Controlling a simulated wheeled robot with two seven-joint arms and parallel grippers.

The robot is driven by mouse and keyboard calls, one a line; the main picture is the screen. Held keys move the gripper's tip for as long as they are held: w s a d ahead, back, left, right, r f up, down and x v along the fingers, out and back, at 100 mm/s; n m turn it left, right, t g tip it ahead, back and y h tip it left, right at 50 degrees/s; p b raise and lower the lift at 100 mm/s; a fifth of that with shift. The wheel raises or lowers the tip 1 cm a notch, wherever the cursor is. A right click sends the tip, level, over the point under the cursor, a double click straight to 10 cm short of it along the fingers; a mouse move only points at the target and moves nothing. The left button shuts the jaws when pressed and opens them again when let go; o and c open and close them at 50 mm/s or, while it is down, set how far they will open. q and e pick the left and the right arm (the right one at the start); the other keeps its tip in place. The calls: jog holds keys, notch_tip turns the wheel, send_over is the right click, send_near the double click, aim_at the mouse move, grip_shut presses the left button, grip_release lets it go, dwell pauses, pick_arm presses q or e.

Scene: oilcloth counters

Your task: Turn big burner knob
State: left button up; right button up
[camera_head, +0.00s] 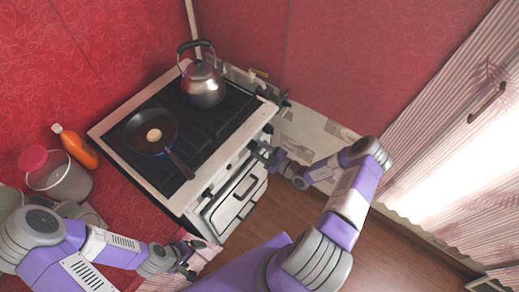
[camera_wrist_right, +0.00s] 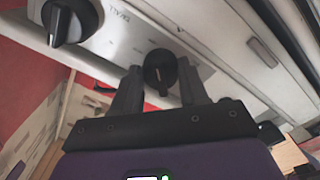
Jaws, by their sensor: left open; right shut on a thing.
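The stove (camera_head: 115,125) stands against the red wall, with control knobs along its front panel. In the right wrist view, a round black knob (camera_wrist_right: 160,70) with a raised grip bar sits between the fingers of my right gripper (camera_wrist_right: 160,90). That gripper is shut on this knob. A second black knob (camera_wrist_right: 70,20) is at the upper left on the white panel, near lettering that seems to read "SMALL". I cannot read a label for the held knob. In the head view my right gripper (camera_head: 262,153) is at the stove's front panel. My left gripper (camera_head: 188,260) is open and empty, low near the stove's front left.
A frying pan (camera_head: 140,125) with a round pale item in it and a steel kettle (camera_head: 204,88) stand on the hob. An orange bottle (camera_head: 75,147) and a red-lidded jar (camera_head: 65,180) stand on the left counter. The oven door handle (camera_head: 245,187) is below the panel.

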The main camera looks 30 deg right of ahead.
jog(key=o, duration=1)
jog(key=v, duration=0.7)
jog(key=shift+s+d, duration=0.1)
jog(key=shift+s, duration=0.2)
